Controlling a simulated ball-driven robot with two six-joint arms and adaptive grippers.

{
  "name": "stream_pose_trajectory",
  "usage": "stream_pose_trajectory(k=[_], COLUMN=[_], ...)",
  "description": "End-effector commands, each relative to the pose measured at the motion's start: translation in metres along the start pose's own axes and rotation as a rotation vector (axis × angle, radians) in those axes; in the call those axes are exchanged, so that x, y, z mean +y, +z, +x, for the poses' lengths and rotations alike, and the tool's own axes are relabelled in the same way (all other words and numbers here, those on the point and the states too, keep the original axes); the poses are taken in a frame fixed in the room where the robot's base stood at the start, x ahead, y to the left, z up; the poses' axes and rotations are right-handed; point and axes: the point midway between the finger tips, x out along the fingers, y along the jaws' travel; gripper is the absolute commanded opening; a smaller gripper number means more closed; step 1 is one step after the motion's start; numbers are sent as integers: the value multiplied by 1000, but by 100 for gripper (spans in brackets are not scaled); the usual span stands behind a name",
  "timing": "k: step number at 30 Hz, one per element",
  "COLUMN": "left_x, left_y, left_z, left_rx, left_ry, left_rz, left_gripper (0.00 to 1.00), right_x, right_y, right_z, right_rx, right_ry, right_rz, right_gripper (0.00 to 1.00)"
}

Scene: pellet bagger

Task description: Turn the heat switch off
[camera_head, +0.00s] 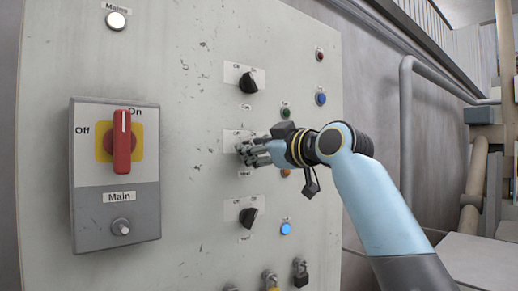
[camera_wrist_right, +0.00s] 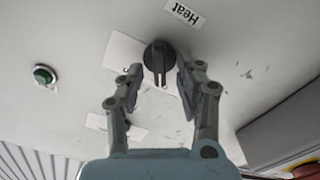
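The heat switch is a round black knob (camera_wrist_right: 157,58) with a raised grip, on a white plate beside a label (camera_wrist_right: 183,13) reading "Heat" in the right wrist view. My right gripper (camera_wrist_right: 159,82) is open, with one finger on each side of the knob's grip and gaps showing between. I cannot tell whether either finger touches it. My left gripper is not in view.
The grey panel (camera_head: 190,120) carries a black knob (camera_head: 248,82) above and another (camera_head: 248,217) below my gripper. A red main switch (camera_head: 123,142) is at left. Small buttons, including a blue one (camera_head: 286,228), are near the arm. Padlocks (camera_head: 300,274) hang below.

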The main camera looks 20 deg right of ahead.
Motion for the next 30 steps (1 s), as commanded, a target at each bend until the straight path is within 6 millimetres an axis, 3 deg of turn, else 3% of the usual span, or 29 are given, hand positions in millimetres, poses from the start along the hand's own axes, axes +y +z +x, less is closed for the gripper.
stream_pose_trajectory(k=[5, 12, 18, 30], left_x=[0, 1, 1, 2], left_y=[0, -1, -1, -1], left_z=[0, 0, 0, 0], left_rx=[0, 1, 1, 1], left_ry=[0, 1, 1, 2], left_rz=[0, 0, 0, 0], left_gripper=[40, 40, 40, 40], right_x=[1, 1, 0, 0], right_y=[1, 2, 2, 0], right_z=[-19, -74, -107, -119], right_rx=[-1, -3, -3, 0], right_ry=[2, 2, 1, -1], right_rz=[-4, -7, -5, 0], right_gripper=[36, 36, 36, 36])
